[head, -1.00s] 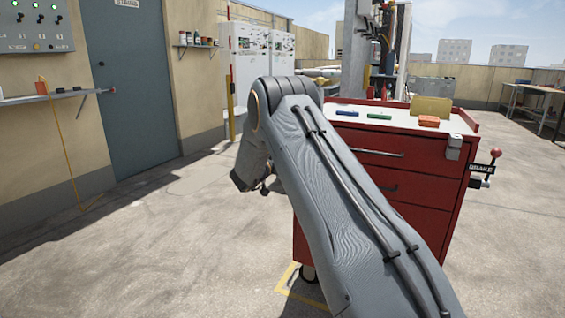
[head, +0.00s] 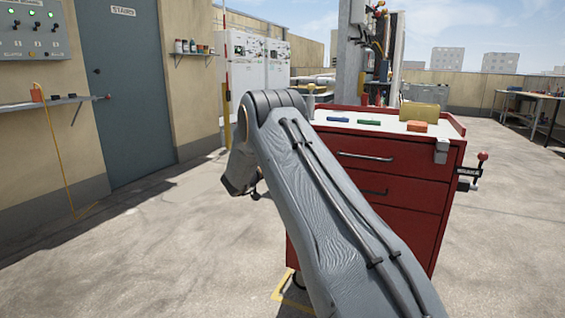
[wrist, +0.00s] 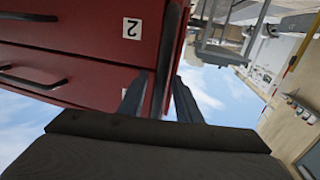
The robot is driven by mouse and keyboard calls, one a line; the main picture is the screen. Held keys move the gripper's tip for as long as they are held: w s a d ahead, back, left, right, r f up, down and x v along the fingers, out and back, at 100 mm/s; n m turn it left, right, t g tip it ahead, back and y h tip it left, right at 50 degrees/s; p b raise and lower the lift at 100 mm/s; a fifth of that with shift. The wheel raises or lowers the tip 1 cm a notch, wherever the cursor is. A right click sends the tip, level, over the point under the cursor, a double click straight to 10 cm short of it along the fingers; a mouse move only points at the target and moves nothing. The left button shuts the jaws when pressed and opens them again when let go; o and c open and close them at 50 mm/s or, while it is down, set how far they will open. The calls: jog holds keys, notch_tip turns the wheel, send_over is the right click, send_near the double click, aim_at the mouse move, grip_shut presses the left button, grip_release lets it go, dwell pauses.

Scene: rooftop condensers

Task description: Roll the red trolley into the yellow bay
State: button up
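The red trolley (head: 410,208) stands right of centre in the head view, partly hidden by my arm. It has drawers with dark handles and a brake lever with a red knob (head: 482,156) on its right side. The wrist view shows its red side and drawers upside down (wrist: 85,35), with a label "2". My gripper (wrist: 160,80) has its fingers apart. A dark upright bar (wrist: 167,50) at the trolley's edge appears between them, with gaps; its depth is unclear. In the head view my arm hides the fingers. A yellow floor line (head: 282,288) lies by the trolley's lower left.
Small coloured blocks and a yellow box (head: 419,112) sit on the trolley top. A wall with a door (head: 125,90) and a shelf (head: 55,104) is at left. White cabinets (head: 248,62) stand behind, and a workbench (head: 535,97) at far right. Floor at left and right is clear.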

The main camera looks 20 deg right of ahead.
jog(key=shift+a, duration=0.15)
jog(key=p+v, duration=0.1)
jog(key=v, duration=0.6)
jog(key=shift+s+a, duration=0.2)
jog(key=shift+a, duration=0.05)
